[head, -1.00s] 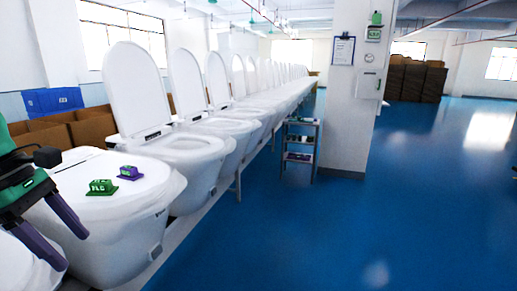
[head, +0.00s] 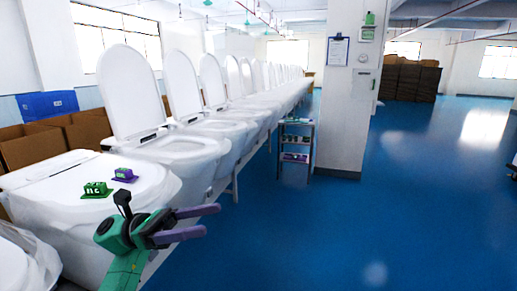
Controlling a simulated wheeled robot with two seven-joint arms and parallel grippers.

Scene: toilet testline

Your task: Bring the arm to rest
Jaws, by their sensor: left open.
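My left gripper (head: 207,222) shows at the lower left of the head view, at the end of my green arm. Its two purple fingers are apart with nothing between them, and they point right over the blue floor. It is in front of the nearest closed toilet (head: 95,190), to the right of its lid. My right gripper is not in view.
A long row of toilets with raised lids (head: 127,92) runs to the back. A small shelf rack (head: 296,145) stands beside a white pillar (head: 343,100). Cardboard boxes (head: 35,146) and a blue bin (head: 47,104) are at left.

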